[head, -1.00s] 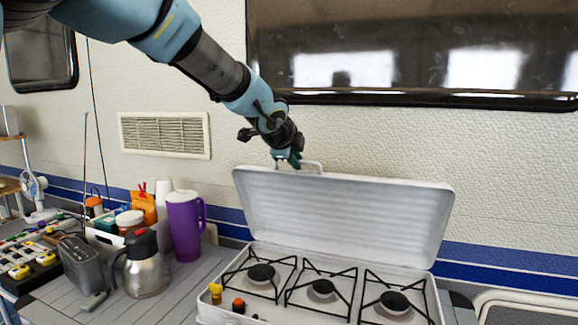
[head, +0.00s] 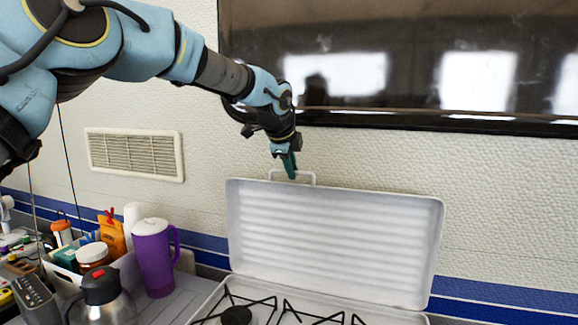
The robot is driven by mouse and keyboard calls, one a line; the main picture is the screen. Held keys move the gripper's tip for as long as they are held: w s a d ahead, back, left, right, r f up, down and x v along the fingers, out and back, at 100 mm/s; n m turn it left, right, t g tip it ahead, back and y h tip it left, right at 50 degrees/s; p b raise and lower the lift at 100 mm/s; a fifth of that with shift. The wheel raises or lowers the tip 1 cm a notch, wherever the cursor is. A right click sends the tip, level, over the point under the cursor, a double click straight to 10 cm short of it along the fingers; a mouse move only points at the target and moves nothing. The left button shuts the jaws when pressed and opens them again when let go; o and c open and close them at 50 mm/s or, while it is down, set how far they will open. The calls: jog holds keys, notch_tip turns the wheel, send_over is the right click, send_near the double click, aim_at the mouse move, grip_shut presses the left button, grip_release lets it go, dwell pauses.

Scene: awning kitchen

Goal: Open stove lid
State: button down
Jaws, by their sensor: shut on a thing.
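The white stove lid (head: 335,245) stands raised, close to upright, at the back of the white camping stove (head: 208,303). Its ribbed inner face is toward me. A white wire handle (head: 309,175) sticks up from its top edge, left of the middle. My gripper (head: 290,172) points down at this handle and is shut on it. The fingertips partly cover the handle. Black burner grates (head: 285,306) show in the stove's body, whose front is cut off by the bottom of the picture.
A purple pitcher (head: 152,258), a steel jug (head: 107,303) and a white bin (head: 62,277) with jars stand left of the stove. The textured wall (head: 500,200) and a dark window (head: 420,75) are behind. A vent (head: 135,154) is on the wall at left.

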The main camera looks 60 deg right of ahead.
jog(key=shift+w+d+y+p, duration=0.15)
jog(key=shift+w+d+y, duration=0.05)
jog(key=shift+d, duration=0.5)
jog(key=shift+w+d+y+p, duration=0.15)
jog(key=shift+d+y, duration=0.05)
jog(key=shift+d, duration=0.45)
jog(key=shift+d+r, duration=0.1)
jog(key=shift+d, duration=0.1)
jog(key=shift+w, duration=0.1)
jog(key=c, duration=0.9)
grip_release()
jog(key=b+v, duration=0.3)
jog(key=v, duration=0.7)
jog(key=shift+r+b, duration=0.3)
jog(key=shift+r, duration=0.05)
jog(key=shift+a, duration=0.15)
